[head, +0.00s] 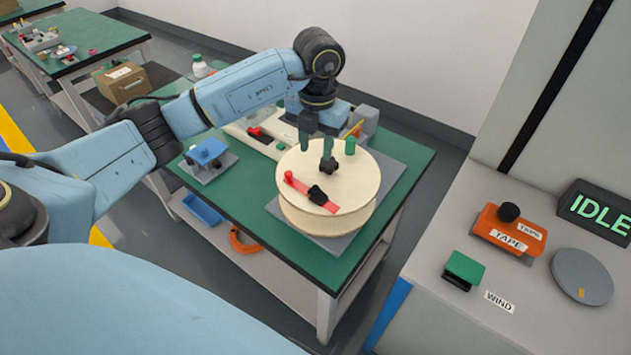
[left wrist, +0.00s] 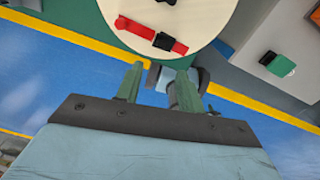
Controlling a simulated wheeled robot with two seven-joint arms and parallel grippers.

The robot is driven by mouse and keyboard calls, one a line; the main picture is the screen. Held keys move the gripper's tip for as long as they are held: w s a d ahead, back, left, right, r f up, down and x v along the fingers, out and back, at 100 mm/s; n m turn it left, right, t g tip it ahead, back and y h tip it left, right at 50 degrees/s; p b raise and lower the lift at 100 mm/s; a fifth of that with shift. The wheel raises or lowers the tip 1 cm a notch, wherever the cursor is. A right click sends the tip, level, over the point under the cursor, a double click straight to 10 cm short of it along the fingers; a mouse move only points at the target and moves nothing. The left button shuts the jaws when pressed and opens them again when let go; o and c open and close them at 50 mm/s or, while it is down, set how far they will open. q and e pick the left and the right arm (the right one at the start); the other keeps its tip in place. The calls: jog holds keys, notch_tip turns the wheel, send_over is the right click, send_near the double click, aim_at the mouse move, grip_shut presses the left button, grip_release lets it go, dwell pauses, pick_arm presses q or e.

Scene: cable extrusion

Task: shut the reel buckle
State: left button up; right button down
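The round pale wooden reel (head: 350,185) lies flat on a grey plate on the green bench. A red strap (head: 300,187) runs across its top face, with an upright red knob (head: 288,176) at one end. The black buckle (head: 317,195) sits on the strap toward the near edge; I cannot tell how far its lever stands up. The left wrist view also shows the buckle (left wrist: 163,41). My left gripper (head: 316,155) is above the reel, behind the buckle, with its green fingers apart and empty. The fingers (left wrist: 162,72) also show apart in the left wrist view. My right gripper is not in view.
A blue fixture (head: 207,152) is left on the bench. The right console has an orange tape unit (head: 508,232), a green block (head: 464,268) and an IDLE display (head: 598,212).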

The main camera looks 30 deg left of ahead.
aim_at(315, 187)
pick_arm(q)
notch_tip(315, 187, down, 12)
jog(key=shift+r, duration=0.1)
dwell(0.4)
